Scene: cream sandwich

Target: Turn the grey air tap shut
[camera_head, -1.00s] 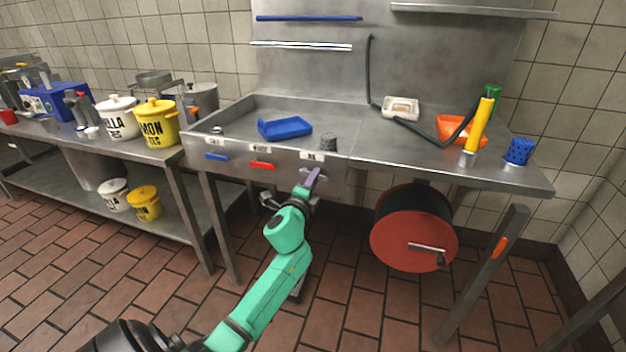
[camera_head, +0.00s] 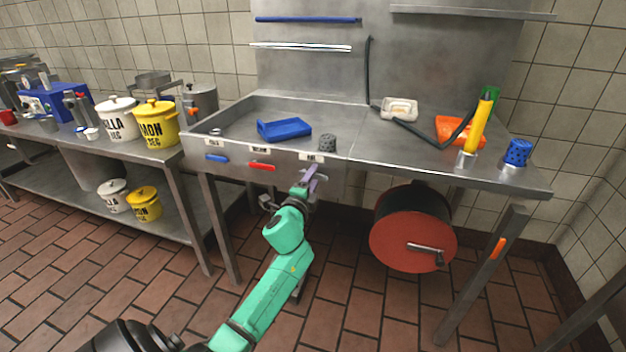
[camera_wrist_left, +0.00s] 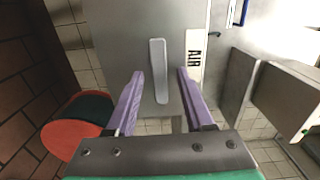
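The grey air tap (camera_wrist_left: 157,55) is a flat lever on the steel front panel, beside a white label (camera_wrist_left: 194,58) reading AIR. In the left wrist view it points nearly straight up and down the picture. My left gripper (camera_wrist_left: 160,74) is open, with one purple finger on each side of the lever and a visible gap to both. In the head view my left gripper (camera_head: 314,181) is at the panel below the rightmost label and hides most of the tap. My right gripper is not in view.
Blue (camera_head: 217,158) and red (camera_head: 261,167) taps sit left on the same panel. A red-faced drum with a crank (camera_head: 405,240) hangs under the counter to the right.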

